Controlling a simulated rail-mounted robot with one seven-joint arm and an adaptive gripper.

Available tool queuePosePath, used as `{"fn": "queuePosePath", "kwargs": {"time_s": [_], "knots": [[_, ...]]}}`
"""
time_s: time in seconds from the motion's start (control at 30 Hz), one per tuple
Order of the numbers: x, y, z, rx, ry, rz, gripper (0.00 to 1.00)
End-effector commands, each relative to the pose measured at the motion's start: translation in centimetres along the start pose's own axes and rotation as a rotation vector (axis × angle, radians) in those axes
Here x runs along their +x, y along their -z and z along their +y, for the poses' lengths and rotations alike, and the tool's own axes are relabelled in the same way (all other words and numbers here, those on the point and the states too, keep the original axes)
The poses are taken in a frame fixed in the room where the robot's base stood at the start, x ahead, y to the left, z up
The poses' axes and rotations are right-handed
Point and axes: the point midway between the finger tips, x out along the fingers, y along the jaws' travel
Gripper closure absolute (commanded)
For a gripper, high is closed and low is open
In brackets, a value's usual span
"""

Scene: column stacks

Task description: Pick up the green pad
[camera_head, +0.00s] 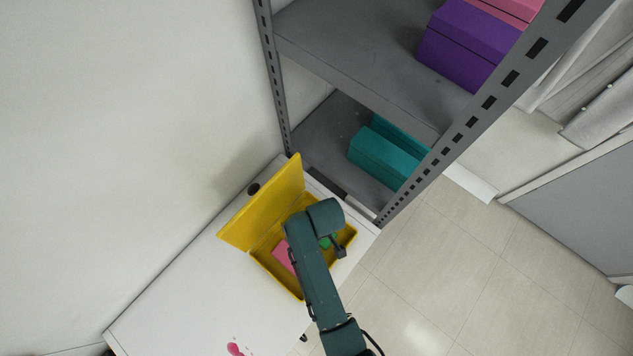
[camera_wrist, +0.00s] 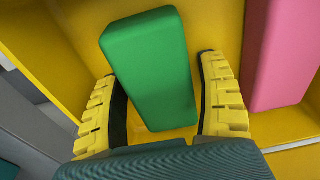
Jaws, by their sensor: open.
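The green pad (camera_wrist: 150,68) lies in the yellow box and shows large in the wrist view. In the head view only a small part of the green pad (camera_head: 325,242) shows beside my arm. My gripper (camera_wrist: 160,100) is open, with one yellow-padded finger on each side of the pad's near end. A gap shows between the pad and the right finger; I cannot tell whether the left finger touches it. My gripper's fingers are hidden behind my arm in the head view.
The yellow box (camera_head: 262,262) stands on a white table (camera_head: 200,290), its lid raised. A pink block (camera_wrist: 282,52) lies right of the green pad. A grey shelf (camera_head: 360,65) rises behind, holding teal boxes (camera_head: 383,158) and a purple box (camera_head: 467,45).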

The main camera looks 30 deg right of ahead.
Motion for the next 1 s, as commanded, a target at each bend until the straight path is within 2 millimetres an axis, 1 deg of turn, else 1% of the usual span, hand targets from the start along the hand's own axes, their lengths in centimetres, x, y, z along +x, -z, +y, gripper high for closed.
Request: {"fn": "queuePosePath", "kwargs": {"time_s": [0.17, 0.2, 0.37, 0.4, 0.47, 0.67, 0.77, 0.87, 1.0], "knots": [[0.0, 0.0, 0.0, 0.000, 0.000, 0.001, 0.26], [0.0, 0.0, 0.0, 0.000, 0.000, 0.001, 0.28], [0.0, 0.0, 0.0, 0.000, 0.000, 0.001, 0.58], [0.0, 0.0, 0.0, 0.000, 0.000, 0.001, 0.66], [0.0, 0.0, 0.0, 0.000, 0.000, 0.001, 0.77], [-0.1, 0.1, 0.0, 0.000, -0.001, 0.001, 0.77], [-1.0, 0.3, 0.1, -0.001, -0.002, 0.004, 0.77], [-3.0, 0.5, 0.1, -0.001, -0.003, 0.006, 0.77], [-6.4, 0.9, 0.1, -0.001, -0.003, 0.005, 0.77]]}}
